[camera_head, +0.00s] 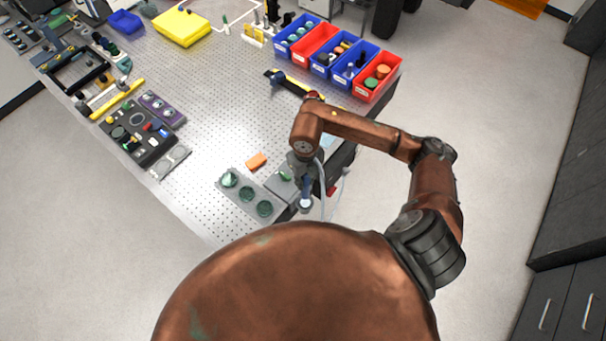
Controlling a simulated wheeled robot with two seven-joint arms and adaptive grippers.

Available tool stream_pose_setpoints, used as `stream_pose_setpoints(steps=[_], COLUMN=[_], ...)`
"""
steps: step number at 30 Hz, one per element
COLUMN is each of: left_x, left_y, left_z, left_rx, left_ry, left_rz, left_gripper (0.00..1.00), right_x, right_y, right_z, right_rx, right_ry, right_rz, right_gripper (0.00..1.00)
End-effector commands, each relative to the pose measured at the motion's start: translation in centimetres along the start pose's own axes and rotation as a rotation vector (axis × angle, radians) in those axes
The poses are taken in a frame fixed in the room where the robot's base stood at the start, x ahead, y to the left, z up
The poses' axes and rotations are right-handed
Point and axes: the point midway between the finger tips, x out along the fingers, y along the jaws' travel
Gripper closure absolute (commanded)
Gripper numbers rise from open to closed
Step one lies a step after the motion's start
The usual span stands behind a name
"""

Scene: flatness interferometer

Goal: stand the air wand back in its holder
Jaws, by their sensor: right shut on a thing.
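My right gripper (304,177) hangs over the near right corner of the perforated table, pointing down, and is shut on the air wand (306,189). The wand is a small blue piece with a pale lower end, partly hidden by the gripper. A pale hose (322,186) hangs just right of it. I cannot clearly make out the wand's holder; a small red part (332,191) shows at the table edge, right of the wand. My left gripper is not in view.
A grey plate with several green round pieces (247,194) and a grey block (281,186) lie left of the gripper. An orange block (256,161) lies behind them. Blue and red bins (377,75) stand at the back right. The middle of the table (215,110) is clear.

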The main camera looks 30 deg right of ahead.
Motion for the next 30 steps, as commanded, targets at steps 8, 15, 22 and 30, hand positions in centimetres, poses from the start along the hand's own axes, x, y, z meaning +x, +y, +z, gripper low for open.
stream_pose_setpoints(steps=[8, 15, 22, 30], left_x=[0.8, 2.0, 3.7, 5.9], left_y=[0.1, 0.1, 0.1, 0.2], left_z=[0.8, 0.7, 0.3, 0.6], left_rx=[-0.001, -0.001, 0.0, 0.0], left_ry=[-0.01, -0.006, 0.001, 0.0], left_rz=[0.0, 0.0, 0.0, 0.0], left_gripper=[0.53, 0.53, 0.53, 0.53], right_x=[1.4, 3.6, 5.9, 8.5], right_y=[0.1, 0.1, 0.1, 0.2], right_z=[0.0, 0.0, 0.1, 0.1], right_rx=[0.002, -0.002, -0.003, -0.004], right_ry=[0.002, 0.001, 0.001, 0.0], right_rz=[0.002, 0.002, 0.001, 0.001], right_gripper=[1.0, 1.0, 1.0, 1.0])
